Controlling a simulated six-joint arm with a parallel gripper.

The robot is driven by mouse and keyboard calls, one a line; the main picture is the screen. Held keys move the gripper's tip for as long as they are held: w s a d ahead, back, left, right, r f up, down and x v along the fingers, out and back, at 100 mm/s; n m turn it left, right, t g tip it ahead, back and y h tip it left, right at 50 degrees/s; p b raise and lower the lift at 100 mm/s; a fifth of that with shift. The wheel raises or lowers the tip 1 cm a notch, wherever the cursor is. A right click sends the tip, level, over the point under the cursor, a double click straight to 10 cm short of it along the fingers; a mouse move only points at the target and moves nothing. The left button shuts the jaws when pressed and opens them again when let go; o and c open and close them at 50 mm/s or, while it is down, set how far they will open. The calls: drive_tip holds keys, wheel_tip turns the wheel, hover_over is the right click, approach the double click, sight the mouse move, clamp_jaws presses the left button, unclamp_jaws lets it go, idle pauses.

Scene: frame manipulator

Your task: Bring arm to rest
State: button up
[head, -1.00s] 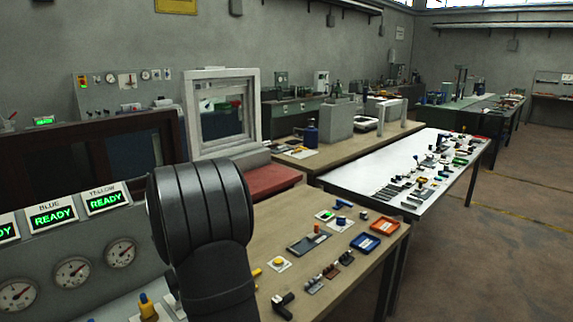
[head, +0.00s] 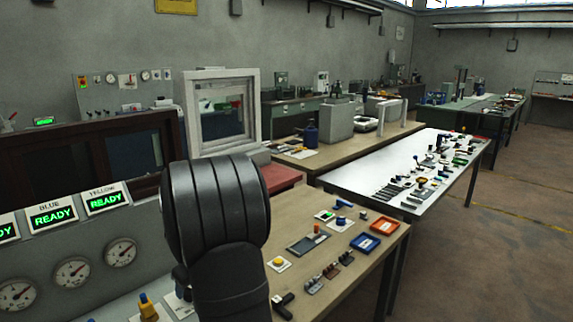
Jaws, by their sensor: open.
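My arm (head: 216,225) shows as a thick black ribbed joint with a black link running down to the bottom edge of the head view. It stands in front of the near wooden workbench (head: 335,215) and the grey gauge panel (head: 85,250). My gripper is outside the picture, so its jaws and anything near them cannot be seen. The arm hides part of the bench's left side.
The near bench carries a blue tray (head: 365,242), an orange tray (head: 385,226), a yellow button (head: 278,262) and small parts. A white-topped table (head: 350,178) with many parts stands behind. A white window frame (head: 222,112) stands behind my arm. Floor (head: 500,245) at right is clear.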

drive_tip(key=shift+v, duration=1.1)
drive_tip(key=shift+c, duration=0.4)
clamp_jaws()
idle(0.6)
